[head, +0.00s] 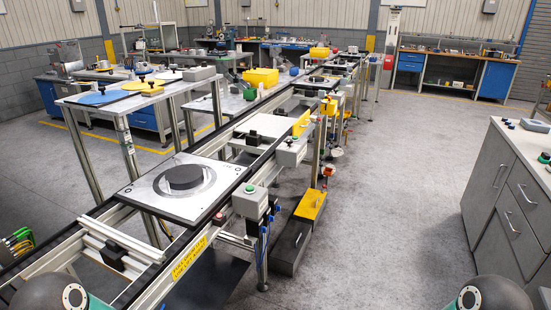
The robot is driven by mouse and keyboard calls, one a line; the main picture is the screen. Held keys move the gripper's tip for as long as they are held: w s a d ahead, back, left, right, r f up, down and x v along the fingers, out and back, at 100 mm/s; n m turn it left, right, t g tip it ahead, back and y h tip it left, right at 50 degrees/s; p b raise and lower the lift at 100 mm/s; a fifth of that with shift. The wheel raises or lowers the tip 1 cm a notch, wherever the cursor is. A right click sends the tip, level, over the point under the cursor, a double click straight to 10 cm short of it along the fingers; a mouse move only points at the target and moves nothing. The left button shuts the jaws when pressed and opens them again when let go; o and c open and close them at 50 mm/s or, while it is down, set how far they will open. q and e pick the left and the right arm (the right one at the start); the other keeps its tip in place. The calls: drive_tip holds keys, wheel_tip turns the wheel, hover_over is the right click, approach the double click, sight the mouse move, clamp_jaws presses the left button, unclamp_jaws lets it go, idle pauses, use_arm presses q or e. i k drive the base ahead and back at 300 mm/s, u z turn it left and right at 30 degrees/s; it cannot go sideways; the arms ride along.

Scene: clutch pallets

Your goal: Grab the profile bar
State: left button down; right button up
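A silver aluminium profile bar (118,238) lies across the near end of the conveyor, in front of the square pallet; I cannot tell whether it is loose or part of the frame. The light grey pallet (150,197) sits flat on the conveyor and carries a black round disc (184,177). Neither gripper is in view, and nothing is seen held.
The conveyor (180,248) runs from the lower left to the back. A side table (120,102) with coloured discs stands to its left. A grey drawer cabinet (508,190) stands at the right. Black and yellow boxes (311,205) lie beside the conveyor. The floor (390,200) between conveyor and cabinet is clear.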

sight(156, 256)
drive_tip(key=z, duration=1.85)
drive_tip(key=i, duration=0.1)
drive_tip(key=u, duration=3.25)
drive_tip(key=k, duration=0.75)
drive_tip(key=z, duration=0.8)
drive_tip(key=i, duration=1)
drive_tip(key=z, duration=0.05)
